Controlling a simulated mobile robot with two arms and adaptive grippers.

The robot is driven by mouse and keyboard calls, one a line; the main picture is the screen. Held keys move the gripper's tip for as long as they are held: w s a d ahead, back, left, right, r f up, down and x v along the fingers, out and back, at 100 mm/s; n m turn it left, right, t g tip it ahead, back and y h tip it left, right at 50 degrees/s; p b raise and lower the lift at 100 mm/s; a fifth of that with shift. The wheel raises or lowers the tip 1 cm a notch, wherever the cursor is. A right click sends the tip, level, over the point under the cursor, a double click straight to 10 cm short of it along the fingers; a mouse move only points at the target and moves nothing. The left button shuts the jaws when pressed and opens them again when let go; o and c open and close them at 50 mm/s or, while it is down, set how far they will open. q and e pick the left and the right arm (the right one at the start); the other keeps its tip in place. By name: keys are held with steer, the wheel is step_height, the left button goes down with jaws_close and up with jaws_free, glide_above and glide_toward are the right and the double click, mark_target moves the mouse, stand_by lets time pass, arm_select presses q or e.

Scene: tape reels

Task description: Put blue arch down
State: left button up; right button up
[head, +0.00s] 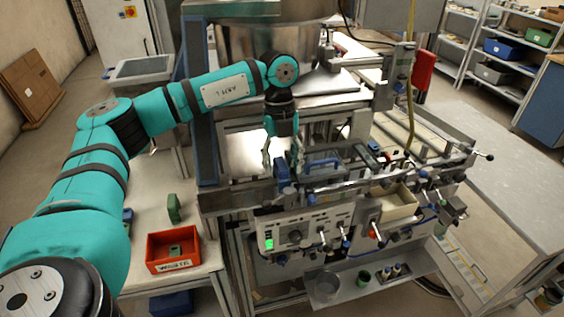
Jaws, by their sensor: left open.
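My left gripper (280,162) points down over the machine's front deck, with its fingers apart. A small upright blue piece (282,172) stands right below and between the fingertips; I cannot tell whether they touch it. A low blue arch-shaped piece (322,161) lies on the deck just to the right of the gripper, apart from it. It looks like the blue arch, but it is small in this view. My right gripper is not in view.
The machine deck around the gripper is crowded with metal rails, knobs and fittings. A red bin (172,262) and a green piece (174,208) sit on the pale side table at left. An open beige tray (397,207) is at the machine's right front. A grey table (520,190) at right is bare.

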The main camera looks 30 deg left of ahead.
mark_target(282, 160)
arm_select(q)
steer(key=shift+w+r, duration=0.1)
steer(key=shift+r, duration=0.55)
steer(key=r+b, duration=0.1)
steer(key=r, duration=0.1)
steer(key=r+b, duration=0.1)
steer(key=r, duration=0.1)
steer(key=r+b, duration=0.1)
steer(key=r, duration=0.2)
steer(key=shift+w+a, duration=0.35)
steer(key=shift+a, duration=0.05)
steer(key=shift+w+a+r, duration=0.1)
steer(key=shift+a+r, duration=0.05)
steer(key=shift+r, duration=1)
steer(key=shift+a+r, duration=0.15)
steer(key=shift+r, duration=0.95)
